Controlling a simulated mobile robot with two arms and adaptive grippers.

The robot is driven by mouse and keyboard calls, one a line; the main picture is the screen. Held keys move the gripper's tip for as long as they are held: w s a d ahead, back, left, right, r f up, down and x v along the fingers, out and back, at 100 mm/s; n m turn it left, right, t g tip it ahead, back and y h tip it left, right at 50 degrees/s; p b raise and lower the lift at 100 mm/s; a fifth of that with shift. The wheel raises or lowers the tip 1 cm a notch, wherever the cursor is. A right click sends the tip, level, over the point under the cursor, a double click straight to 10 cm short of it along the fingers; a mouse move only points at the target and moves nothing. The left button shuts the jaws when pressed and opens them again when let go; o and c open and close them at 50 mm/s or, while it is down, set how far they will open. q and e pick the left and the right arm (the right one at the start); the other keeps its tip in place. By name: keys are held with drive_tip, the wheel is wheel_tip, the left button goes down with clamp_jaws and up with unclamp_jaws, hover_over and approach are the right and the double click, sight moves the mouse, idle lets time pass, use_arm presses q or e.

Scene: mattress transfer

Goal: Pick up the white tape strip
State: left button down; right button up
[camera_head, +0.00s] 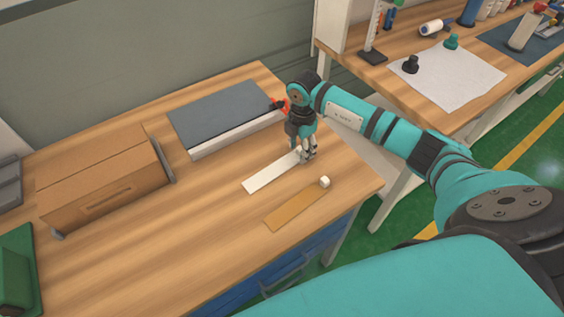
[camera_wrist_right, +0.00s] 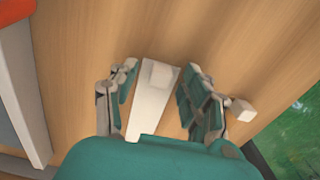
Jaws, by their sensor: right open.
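The white tape strip (camera_head: 268,175) lies flat on the wooden table, running diagonally. My right gripper (camera_head: 306,156) points down over the strip's far right end. In the right wrist view, the white strip (camera_wrist_right: 149,115) lies between the two open fingers of the right gripper (camera_wrist_right: 157,92), with a white block (camera_wrist_right: 160,75) at its end. A gap shows on each side of the strip, and the gripper is empty. The near part of the strip is hidden behind the gripper's own body in that view. My left gripper is not in view.
A tan strip (camera_head: 293,210) with a white block (camera_head: 324,182) lies near the table's right edge. A grey-topped mattress-like slab (camera_head: 225,112) lies behind the gripper. A cardboard box (camera_head: 105,180) stands left. Another table with bottles stands at right.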

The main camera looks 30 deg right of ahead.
drive_tip(key=c, duration=0.9)
drive_tip(key=shift+o, duration=0.2)
drive_tip(key=shift+r, duration=0.1)
